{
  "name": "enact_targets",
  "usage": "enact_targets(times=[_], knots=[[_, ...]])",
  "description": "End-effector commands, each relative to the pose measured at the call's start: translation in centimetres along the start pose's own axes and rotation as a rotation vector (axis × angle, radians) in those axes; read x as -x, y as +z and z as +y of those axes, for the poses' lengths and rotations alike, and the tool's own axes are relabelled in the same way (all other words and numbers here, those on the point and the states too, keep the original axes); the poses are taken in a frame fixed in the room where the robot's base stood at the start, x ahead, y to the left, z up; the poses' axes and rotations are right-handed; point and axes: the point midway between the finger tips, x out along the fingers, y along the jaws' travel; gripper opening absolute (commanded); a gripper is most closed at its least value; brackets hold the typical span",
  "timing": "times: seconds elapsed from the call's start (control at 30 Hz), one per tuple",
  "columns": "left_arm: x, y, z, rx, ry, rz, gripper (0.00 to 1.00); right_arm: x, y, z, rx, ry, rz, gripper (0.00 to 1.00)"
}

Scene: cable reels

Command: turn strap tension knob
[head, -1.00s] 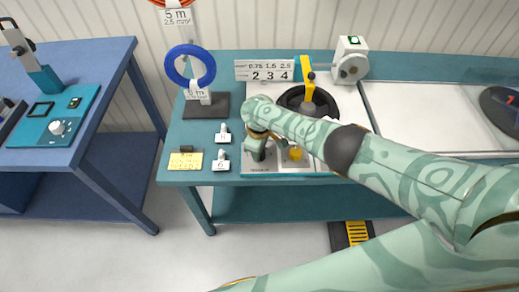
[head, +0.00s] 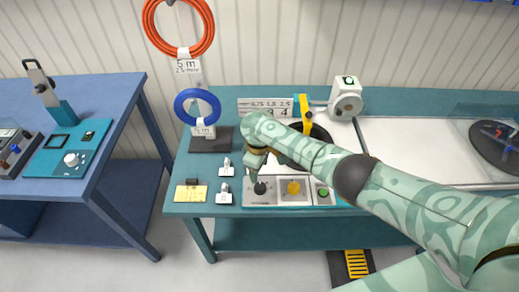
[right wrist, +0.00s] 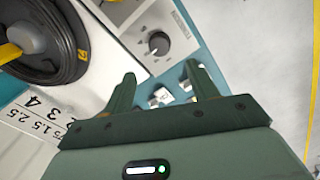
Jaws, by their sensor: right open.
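A black knob (head: 260,188) sits at the left end of the grey control panel on the teal bench. In the right wrist view the black knob (right wrist: 159,44) shows inside a printed dial, beyond the fingertips and not between them. My right gripper (head: 257,170) is just above and behind this knob in the head view, apart from it. Its two fingers are spread and empty in the right wrist view (right wrist: 159,78). A second, pale knob (head: 71,159) is on a teal box on the left blue table. My left gripper is not in view.
A yellow button (head: 293,188) and a green button (head: 323,191) are right of the black knob. Small white tagged parts (head: 225,193) and a yellow note (head: 190,194) lie left of the panel. A blue cable coil (head: 197,107) stands behind; a black reel (right wrist: 42,45) is close by.

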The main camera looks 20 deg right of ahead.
Motion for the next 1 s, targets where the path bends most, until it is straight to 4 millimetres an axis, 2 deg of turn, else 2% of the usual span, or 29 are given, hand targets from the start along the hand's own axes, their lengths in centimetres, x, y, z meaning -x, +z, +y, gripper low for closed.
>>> enact_targets(times=[0.03,0.1,0.3,0.9,1.0], knots=[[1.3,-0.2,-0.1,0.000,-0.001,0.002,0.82,1.9,0.0,0.0,0.001,0.001,0.001,0.58],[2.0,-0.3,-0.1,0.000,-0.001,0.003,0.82,3.2,0.1,0.0,-0.001,0.000,0.001,0.58],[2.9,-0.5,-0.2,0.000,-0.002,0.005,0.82,5.4,0.0,0.0,0.000,-0.001,-0.001,0.58],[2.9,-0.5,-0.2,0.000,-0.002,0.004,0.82,5.6,0.0,-0.1,0.001,-0.001,-0.001,0.58],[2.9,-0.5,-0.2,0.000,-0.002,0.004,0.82,4.9,0.1,-1.3,0.019,-0.001,0.014,0.58]])
